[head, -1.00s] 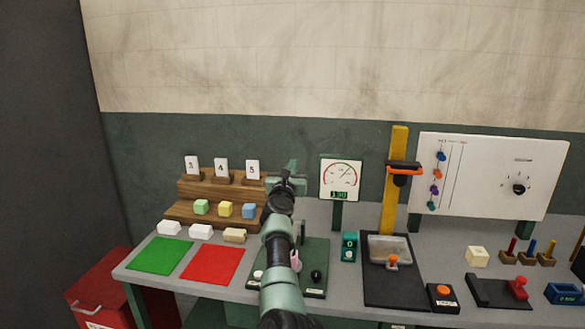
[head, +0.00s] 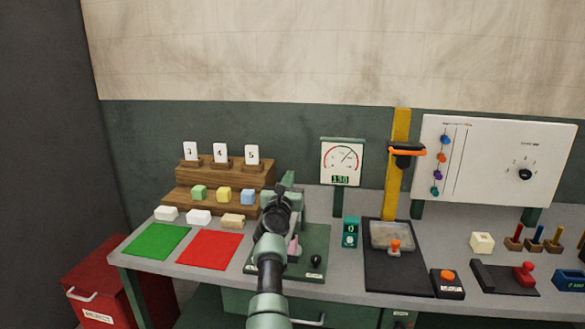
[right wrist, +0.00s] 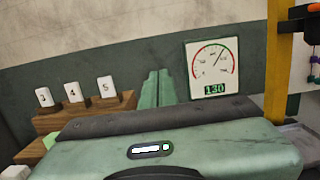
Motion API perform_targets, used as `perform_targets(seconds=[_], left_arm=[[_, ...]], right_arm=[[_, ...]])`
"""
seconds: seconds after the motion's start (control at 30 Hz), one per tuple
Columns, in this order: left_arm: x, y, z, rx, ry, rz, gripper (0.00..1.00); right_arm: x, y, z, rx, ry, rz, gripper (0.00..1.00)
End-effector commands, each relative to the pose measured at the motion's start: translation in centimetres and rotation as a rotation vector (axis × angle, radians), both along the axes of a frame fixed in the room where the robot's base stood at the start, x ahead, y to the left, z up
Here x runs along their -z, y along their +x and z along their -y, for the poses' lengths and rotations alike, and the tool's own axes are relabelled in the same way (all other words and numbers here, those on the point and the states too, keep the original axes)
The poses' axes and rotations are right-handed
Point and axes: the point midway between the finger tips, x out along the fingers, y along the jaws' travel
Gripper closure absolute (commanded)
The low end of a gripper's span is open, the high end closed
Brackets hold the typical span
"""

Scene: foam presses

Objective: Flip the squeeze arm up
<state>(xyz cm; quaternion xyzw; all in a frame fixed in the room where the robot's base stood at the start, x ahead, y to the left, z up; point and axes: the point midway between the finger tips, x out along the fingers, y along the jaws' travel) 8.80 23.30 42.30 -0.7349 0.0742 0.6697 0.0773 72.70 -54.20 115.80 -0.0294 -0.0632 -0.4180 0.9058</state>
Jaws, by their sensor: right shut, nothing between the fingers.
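A dark green press base (head: 312,236) lies on the table at the middle, partly hidden behind my right arm. A black ball knob (head: 316,260) shows low on its right side. A small pink piece (head: 293,246) shows at the edge of my forearm. Which part is the squeeze arm I cannot tell for sure; much of the press is hidden. My right gripper (head: 288,179) is shut and empty, held above and behind the press. Its pale green fingers also show together in the right wrist view (right wrist: 155,88). My left gripper is out of view.
A dial gauge (head: 342,162) stands behind the press to the right. Stepped wooden racks (head: 228,178) with colored blocks stand left. Green (head: 156,241) and red (head: 208,249) mats lie front left. A yellow-post press (head: 398,180) stands right.

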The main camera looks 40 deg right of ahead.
Motion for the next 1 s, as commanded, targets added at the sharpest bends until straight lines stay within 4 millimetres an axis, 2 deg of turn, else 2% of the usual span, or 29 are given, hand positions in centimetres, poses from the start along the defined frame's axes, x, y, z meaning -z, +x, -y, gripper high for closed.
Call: perform_targets(seconds=[0.03, 0.23, 0.73, 0.87, 0.97, 1.0], left_arm=[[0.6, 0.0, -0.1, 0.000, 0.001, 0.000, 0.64], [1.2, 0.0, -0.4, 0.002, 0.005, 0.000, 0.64], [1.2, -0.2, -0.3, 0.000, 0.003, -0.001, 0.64], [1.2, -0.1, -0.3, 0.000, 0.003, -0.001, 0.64], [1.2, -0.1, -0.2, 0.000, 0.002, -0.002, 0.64], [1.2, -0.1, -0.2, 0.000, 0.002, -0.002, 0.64]], right_arm=[[1.1, -0.4, -0.6, -0.001, 0.002, -0.001, 1.00], [2.5, -1.6, -1.8, -0.001, 0.000, 0.000, 1.00], [2.7, -1.9, -2.2, -0.004, -0.021, -0.009, 1.00], [2.1, -2.5, -2.9, -0.037, -0.176, -0.083, 1.00], [1.7, -3.1, -5.0, -0.097, -0.417, -0.201, 1.00], [1.7, -3.4, -6.3, -0.131, -0.539, -0.264, 1.00]])
